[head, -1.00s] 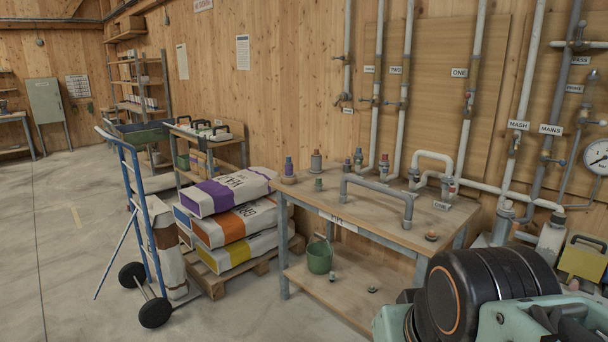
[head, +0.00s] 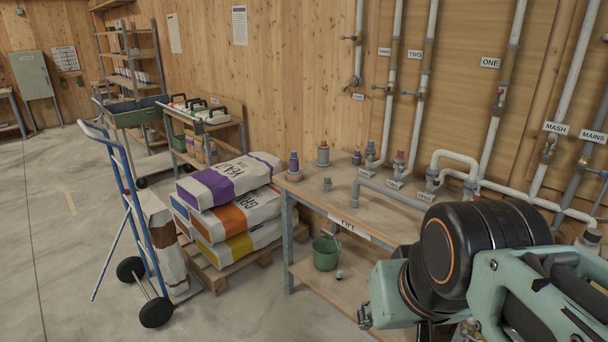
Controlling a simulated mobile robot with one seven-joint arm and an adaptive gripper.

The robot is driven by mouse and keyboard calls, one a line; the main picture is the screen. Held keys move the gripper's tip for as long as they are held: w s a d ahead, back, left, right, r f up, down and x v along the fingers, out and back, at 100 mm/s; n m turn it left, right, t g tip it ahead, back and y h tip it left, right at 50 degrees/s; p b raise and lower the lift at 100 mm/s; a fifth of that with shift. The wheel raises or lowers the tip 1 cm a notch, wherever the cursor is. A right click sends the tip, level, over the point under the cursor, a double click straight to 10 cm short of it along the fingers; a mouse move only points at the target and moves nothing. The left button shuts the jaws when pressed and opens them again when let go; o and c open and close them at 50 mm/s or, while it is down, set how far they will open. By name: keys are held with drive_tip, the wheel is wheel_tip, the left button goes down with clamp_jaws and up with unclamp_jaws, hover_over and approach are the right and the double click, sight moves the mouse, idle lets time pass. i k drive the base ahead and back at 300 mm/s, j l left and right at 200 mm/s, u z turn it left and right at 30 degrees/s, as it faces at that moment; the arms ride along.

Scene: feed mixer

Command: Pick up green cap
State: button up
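My teal and black arm fills the lower right and hides the bench's right part. I cannot make out my gripper's fingers in this view.
Grey and white pipes rise behind the bench, and a low grey pipe (head: 392,190) lies along its top. A green bucket (head: 326,253) stands on the lower shelf. Stacked feed bags (head: 236,205) and a blue hand truck (head: 133,200) are to the left. Floor at far left is clear.

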sight(328, 184)
drive_tip(key=i+j, duration=0.15)
drive_tip(key=i, duration=0.4)
drive_tip(key=i+j, duration=0.15)
drive_tip(key=i, duration=0.4)
drive_tip(key=i+j, duration=0.15)
drive_tip(key=i, duration=0.4)
drive_tip(key=i+j, duration=0.15)
drive_tip(key=i, duration=0.4)
